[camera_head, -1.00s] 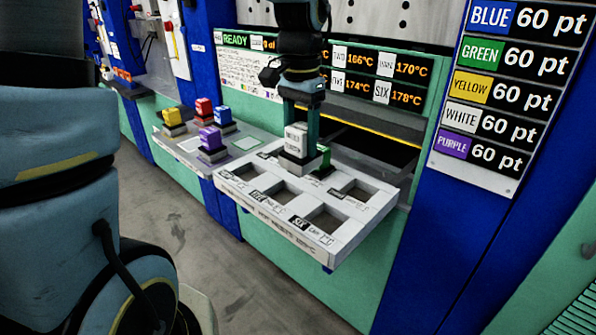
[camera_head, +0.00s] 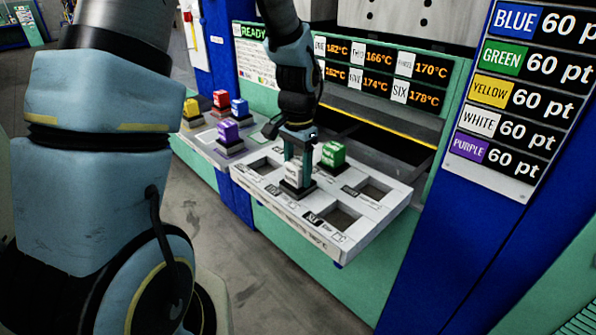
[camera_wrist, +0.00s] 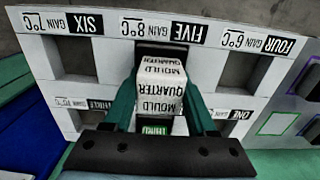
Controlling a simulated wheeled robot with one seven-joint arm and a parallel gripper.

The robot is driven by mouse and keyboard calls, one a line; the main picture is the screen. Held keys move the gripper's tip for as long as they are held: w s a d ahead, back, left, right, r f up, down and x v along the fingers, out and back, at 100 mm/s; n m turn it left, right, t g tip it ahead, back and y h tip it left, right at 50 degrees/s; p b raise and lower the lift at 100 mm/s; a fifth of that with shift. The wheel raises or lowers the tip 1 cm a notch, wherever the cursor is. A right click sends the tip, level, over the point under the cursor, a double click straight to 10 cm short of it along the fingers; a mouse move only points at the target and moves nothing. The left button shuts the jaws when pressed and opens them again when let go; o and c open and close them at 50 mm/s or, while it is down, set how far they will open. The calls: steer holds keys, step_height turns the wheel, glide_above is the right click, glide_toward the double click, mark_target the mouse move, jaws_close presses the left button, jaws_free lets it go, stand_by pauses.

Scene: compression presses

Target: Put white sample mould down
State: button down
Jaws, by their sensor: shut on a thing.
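The white sample mould (camera_head: 292,174), a white block on a dark base, is between the fingers of my gripper (camera_head: 298,163). It is at the front middle opening of the white six-slot tray (camera_head: 335,246). In the wrist view the mould (camera_wrist: 160,88) reads "MOULD QUARTER" and covers most of the slot beside the label FIVE (camera_wrist: 180,32). The green fingers of my gripper (camera_wrist: 160,104) are shut on its two sides. I cannot tell whether its base is fully down in the slot.
A green mould (camera_head: 333,154) stands just behind, in the back row. Slot SIX (camera_head: 340,216), the back right slot (camera_head: 374,190) and slot FOUR (camera_wrist: 245,70) are empty. Yellow, red, blue and purple moulds (camera_head: 228,132) stand on a grey shelf to the left. The press opening is behind the tray.

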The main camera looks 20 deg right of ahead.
steer(key=shift+f, duration=0.25)
steer(key=shift+f, duration=0.1)
steer(key=shift+c, duration=1)
jaws_free()
step_height(320, 180, up, 12)
steer(key=shift+r+b, duration=0.1)
steer(key=shift+b, duration=0.55)
steer(key=s+a+f+n, duration=0.2)
steer(key=a+n, duration=0.3)
steer(key=a, duration=0.6)
steer(key=s+a+f+n+t, duration=0.1)
steer(key=s+a+f+n, duration=0.1)
steer(key=a+n, duration=0.4)
steer(key=a+f, duration=0.1)
steer(key=a, duration=0.4)
steer(key=shift+s+f+t, duration=0.2)
steer(key=shift+f+t, duration=0.1)
steer(key=shift+f, duration=0.05)
steer(key=shift+a, duration=0.1)
